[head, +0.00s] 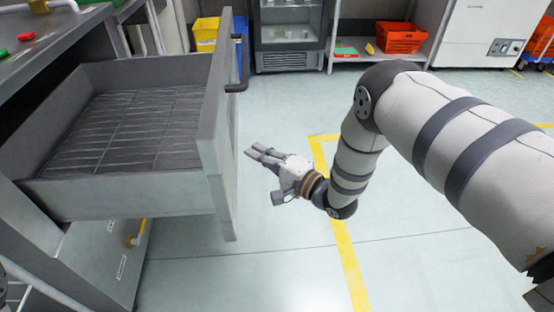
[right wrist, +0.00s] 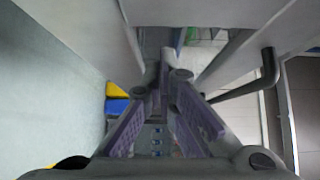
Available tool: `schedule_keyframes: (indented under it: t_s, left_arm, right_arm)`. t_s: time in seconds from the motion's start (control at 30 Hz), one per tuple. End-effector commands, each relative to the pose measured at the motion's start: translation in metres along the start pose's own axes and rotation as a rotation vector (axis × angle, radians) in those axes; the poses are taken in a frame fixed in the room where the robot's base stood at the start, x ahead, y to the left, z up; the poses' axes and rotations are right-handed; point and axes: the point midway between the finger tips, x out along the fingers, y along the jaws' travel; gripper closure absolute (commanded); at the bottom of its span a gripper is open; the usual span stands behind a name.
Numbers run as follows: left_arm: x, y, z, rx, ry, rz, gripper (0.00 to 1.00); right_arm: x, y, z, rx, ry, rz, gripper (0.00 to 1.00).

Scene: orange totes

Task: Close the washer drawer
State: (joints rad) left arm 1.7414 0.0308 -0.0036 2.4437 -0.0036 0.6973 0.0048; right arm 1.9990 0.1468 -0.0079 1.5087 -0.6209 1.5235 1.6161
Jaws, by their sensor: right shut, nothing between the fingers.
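The washer drawer (head: 120,200) is pulled out from the grey metal unit at the left of the head view. Its slatted floor looks empty. Its upright front panel (head: 222,150) carries a dark handle (head: 238,87), which looks like the dark bar in the right wrist view (right wrist: 268,68). My right gripper (head: 255,154) is to the right of the front panel, on its outer side, with a small gap in the head view. It is shut and empty, and its fingers (right wrist: 165,85) meet at the tips in the right wrist view. My left gripper is out of view.
A yellow bin (head: 205,33) and a blue bin stand behind the drawer. A glass-fronted cabinet (head: 289,60) and an orange tote (head: 400,37) on a low shelf are at the back. The floor (head: 270,270) right of the drawer is clear, with yellow tape lines.

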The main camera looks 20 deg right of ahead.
Motion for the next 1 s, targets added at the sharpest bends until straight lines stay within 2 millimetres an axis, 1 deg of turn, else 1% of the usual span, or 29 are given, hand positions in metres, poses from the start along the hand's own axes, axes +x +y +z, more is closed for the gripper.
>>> schedule_keyframes:
  t_s: [0.03,0.1,0.2,0.67,0.77,0.83,1.0]
  left_arm:
    - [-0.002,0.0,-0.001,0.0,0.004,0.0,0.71]
    - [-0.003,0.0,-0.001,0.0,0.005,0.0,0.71]
    - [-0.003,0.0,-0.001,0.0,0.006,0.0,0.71]
    - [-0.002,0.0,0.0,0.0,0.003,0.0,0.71]
    - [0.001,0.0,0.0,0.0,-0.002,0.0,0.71]
    - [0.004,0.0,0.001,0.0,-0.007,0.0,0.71]
    - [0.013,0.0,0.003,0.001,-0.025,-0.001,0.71]
  right_arm:
    - [0.006,-0.003,0.005,-0.002,-0.001,-0.004,1.0]
    - [0.011,-0.003,0.01,-0.002,0.0,-0.003,1.0]
    - [0.015,-0.002,0.014,-0.003,0.001,-0.002,1.0]
    - [0.018,-0.001,0.018,-0.002,0.002,-0.001,1.0]
    - [0.025,0.0,0.025,-0.001,0.001,-0.001,1.0]
    - [0.033,0.001,0.034,0.001,-0.001,-0.001,1.0]
    - [0.059,0.002,0.061,0.002,-0.003,-0.001,1.0]
